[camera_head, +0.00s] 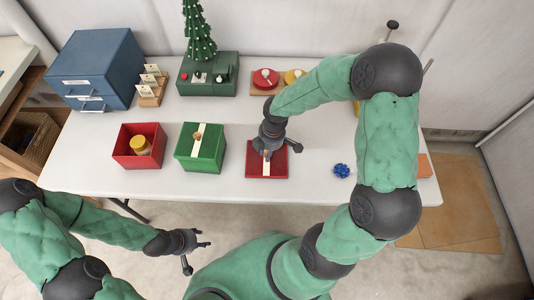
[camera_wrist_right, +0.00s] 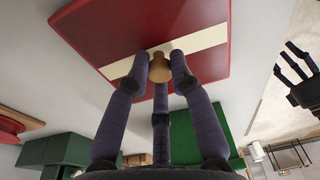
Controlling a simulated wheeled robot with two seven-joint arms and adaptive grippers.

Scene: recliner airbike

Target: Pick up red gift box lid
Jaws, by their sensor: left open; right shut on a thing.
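The red gift box lid (camera_head: 262,172) has a cream stripe and a wooden knob (camera_wrist_right: 160,66). It is at the front of the white table in the head view, and it fills the top of the right wrist view (camera_wrist_right: 120,25). My right gripper (camera_head: 268,153) is above the lid, with its fingers closed around the knob. I cannot tell whether the lid touches the table. The open red box (camera_head: 122,155) stands to the left with a yellow-topped jar (camera_head: 140,146) inside. My left gripper (camera_head: 200,243) is open and empty in front of the table.
A green box (camera_head: 187,160) with a lid stands between the red box and the red lid. A blue bow (camera_head: 341,171) lies to the right. A blue drawer cabinet (camera_head: 95,65) and a green stand with a small tree (camera_head: 200,40) are at the back.

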